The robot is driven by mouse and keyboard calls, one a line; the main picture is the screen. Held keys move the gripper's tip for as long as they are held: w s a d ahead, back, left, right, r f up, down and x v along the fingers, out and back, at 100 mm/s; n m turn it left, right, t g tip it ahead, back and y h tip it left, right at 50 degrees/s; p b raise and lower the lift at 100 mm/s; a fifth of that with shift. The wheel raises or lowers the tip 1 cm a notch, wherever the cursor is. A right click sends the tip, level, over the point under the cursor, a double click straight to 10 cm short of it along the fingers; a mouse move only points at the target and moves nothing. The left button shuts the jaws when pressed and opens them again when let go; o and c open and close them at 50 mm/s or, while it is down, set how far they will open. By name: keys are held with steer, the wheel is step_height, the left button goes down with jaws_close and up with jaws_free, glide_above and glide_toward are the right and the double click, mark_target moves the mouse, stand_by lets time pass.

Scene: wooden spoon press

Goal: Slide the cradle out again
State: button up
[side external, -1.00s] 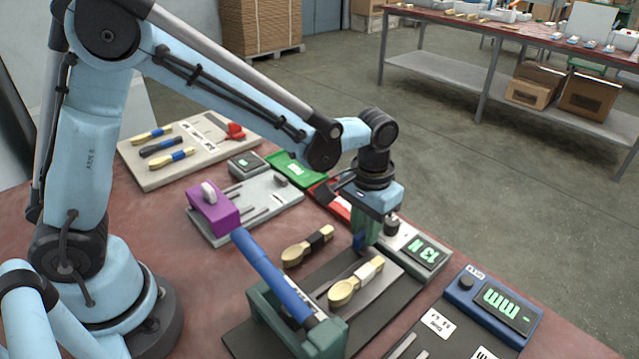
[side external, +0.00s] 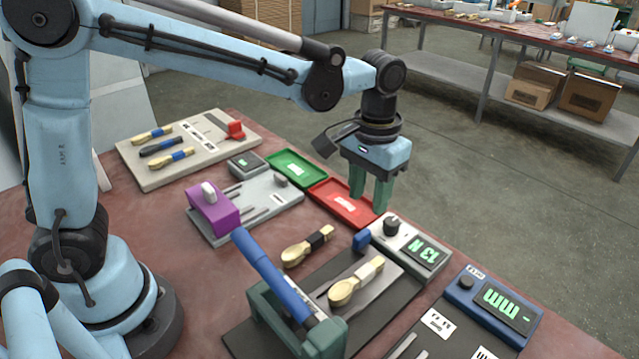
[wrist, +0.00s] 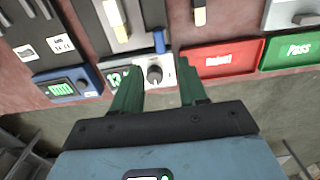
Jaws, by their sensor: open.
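The cradle (side external: 388,284) is a grey slide on the dark base of the press, with a blue tab (side external: 361,241) at its far end. A wooden spoon with a pale band (side external: 355,284) lies on it, clear of the press's green frame (side external: 322,338) with its blue lever (side external: 268,272). The cradle also shows in the wrist view (wrist: 138,30), with its tab (wrist: 159,41). My gripper (side external: 368,203) is above and beyond the tab, fingers pointing down, apart and empty. In the wrist view its green fingers (wrist: 158,80) are spread with nothing between them.
A dial box with a green display (side external: 424,251) stands close beside the tab. Red (side external: 343,204) and green (side external: 296,168) trays lie behind it. A dark-banded spoon (side external: 308,246) lies left of the cradle. A blue-cased meter (side external: 492,300) is at the right.

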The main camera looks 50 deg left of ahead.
steer(key=shift+r, duration=1.95)
steer(key=s+a+f+t, duration=0.1)
steer(key=s+a+t, duration=0.6)
steer(key=s+a, duration=0.3)
steer(key=shift+a+f, duration=0.3)
steer(key=shift+a, duration=0.9)
